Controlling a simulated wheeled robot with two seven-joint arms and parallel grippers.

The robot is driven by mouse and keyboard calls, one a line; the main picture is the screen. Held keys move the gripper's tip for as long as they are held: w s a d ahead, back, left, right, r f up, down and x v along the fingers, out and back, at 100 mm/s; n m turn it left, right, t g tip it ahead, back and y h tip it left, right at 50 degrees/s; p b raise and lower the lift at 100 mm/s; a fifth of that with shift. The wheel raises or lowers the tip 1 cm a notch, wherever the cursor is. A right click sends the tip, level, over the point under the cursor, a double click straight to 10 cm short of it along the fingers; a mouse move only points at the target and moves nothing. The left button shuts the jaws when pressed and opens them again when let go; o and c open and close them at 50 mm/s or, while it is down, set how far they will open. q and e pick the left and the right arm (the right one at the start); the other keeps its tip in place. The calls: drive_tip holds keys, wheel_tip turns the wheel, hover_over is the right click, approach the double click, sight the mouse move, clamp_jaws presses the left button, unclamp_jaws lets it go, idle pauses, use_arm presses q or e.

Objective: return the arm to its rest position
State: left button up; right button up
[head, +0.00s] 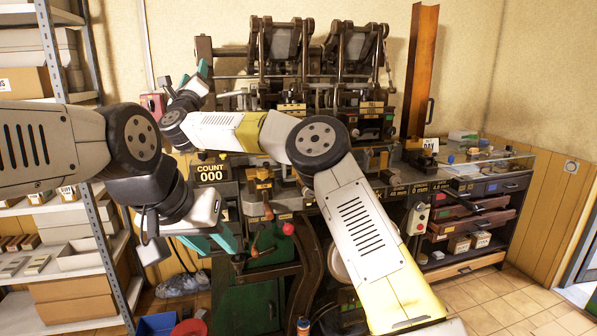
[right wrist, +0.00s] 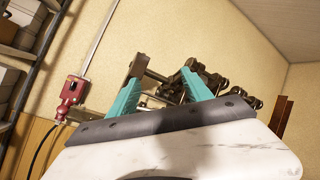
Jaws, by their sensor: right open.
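My right arm (head: 362,222) rises from the lower right and bends left across the front of the cam press (head: 290,80). My right gripper (head: 186,76) is at the upper left, beside the press. In the right wrist view its two teal fingers (right wrist: 160,92) stand wide apart with nothing visible between them; press parts show behind. My left gripper (head: 212,242) is lower, in front of the press's left side, with teal fingers pointing right and down. Its jaw gap is not clear, and I see nothing held in it.
A metal shelf (head: 63,225) with boxes stands at the left. A red wall box (right wrist: 73,90) is close to my right gripper. A COUNT 000 display (head: 211,174) and levers line the press front. A workbench with drawers (head: 470,205) is at the right; floor is clear at lower right.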

drive_tip(key=s+a+r+n+g+y, duration=0.2)
drive_tip(key=s+r+n+g+y, duration=0.4)
drive_tip(key=s+n+y, duration=0.7)
drive_tip(key=s+d+f+n+g+h, duration=0.2)
drive_tip(key=s+d+f+n+h, duration=0.3)
drive_tip(key=d, duration=0.6)
drive_tip(key=s+d+f+n+g+h, duration=0.3)
drive_tip(key=d+f+n, duration=0.1)
drive_tip(key=d+f, duration=0.5)
drive_tip(key=s+d+f+n+g+h, duration=0.25)
drive_tip(key=s+d+f+n, duration=0.2)
drive_tip(key=d, duration=0.75)
drive_tip(key=s+d+f+g+h, duration=0.2)
drive_tip(key=s+d+f, duration=0.5)
drive_tip(key=s, duration=0.2)
drive_tip(key=s+d+f+g+h, duration=0.1)
drive_tip(key=s+d+f+g, duration=0.1)
drive_tip(key=s+d+f, duration=0.4)
drive_tip(key=s+d, duration=0.1)
drive_tip(key=s, duration=0.2)
drive_tip(key=shift+s+d+f+n+h, duration=0.15)
drive_tip(key=shift+d+f+n+h, duration=0.15)
drive_tip(key=shift+f+n+h, duration=0.05)
